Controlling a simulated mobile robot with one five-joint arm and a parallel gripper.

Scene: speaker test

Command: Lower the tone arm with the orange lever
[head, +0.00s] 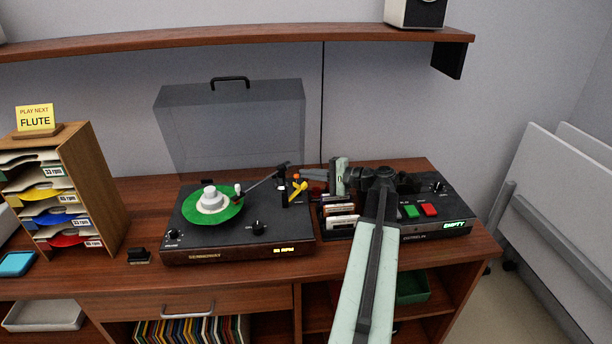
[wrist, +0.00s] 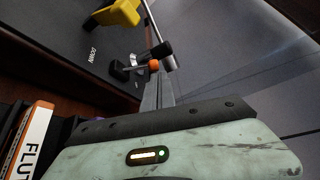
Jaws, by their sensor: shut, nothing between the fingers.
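The turntable (head: 215,235) carries a green record (head: 188,205) with a pale centre. The dark tone arm (head: 262,182) reaches from its pivot to the record's right edge; whether its tip touches the record cannot be told. The small orange lever (head: 296,176) is at the deck's right rear. In the wrist view the orange lever's tip (wrist: 153,65) lies just beyond my gripper (wrist: 158,88), near the "DOWN" label. My gripper (head: 308,174) points left at the lever from the right side. It is shut and empty; contact with the lever cannot be told.
A yellow handle (head: 299,190) stands close to the lever and shows in the wrist view (wrist: 122,13). A row of upright cases (head: 341,222) sits below my gripper. A control box with green and red buttons (head: 429,210) is at right. The clear lid (head: 230,125) stands behind.

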